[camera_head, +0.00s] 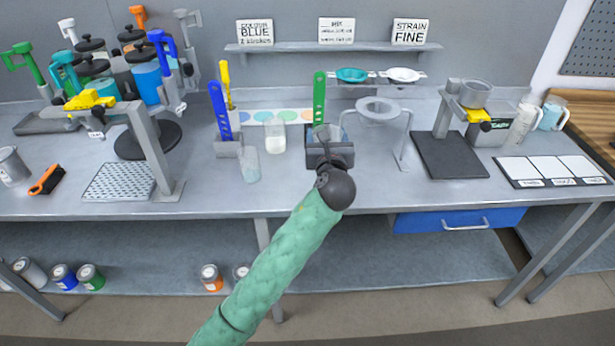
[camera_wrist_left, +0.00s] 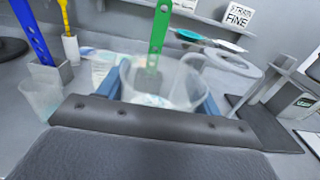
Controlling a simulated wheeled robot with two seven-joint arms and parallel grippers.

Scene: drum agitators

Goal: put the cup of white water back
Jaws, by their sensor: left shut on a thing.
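My left gripper (camera_head: 328,142) reaches over the middle of the bench on its green-sleeved arm. In the left wrist view its blue fingers (camera_wrist_left: 165,92) are shut around a clear cup (camera_wrist_left: 178,82) with a little whitish content at the bottom. In the head view the gripper hides most of this cup; I cannot tell whether it touches the bench. A second clear cup (camera_head: 275,138) with white content stands left of the gripper. A third clear cup (camera_head: 250,168), seemingly empty, stands nearer the front; it also shows in the left wrist view (camera_wrist_left: 40,98). My right gripper is not in view.
A green slotted paddle (camera_head: 319,98) rises just behind the gripper. A blue paddle (camera_head: 220,110) stands in a grey holder at left. A strip with coloured circles (camera_head: 306,115) lies behind. A ring stand (camera_head: 378,110) is close at right. Bare bench lies right of the gripper.

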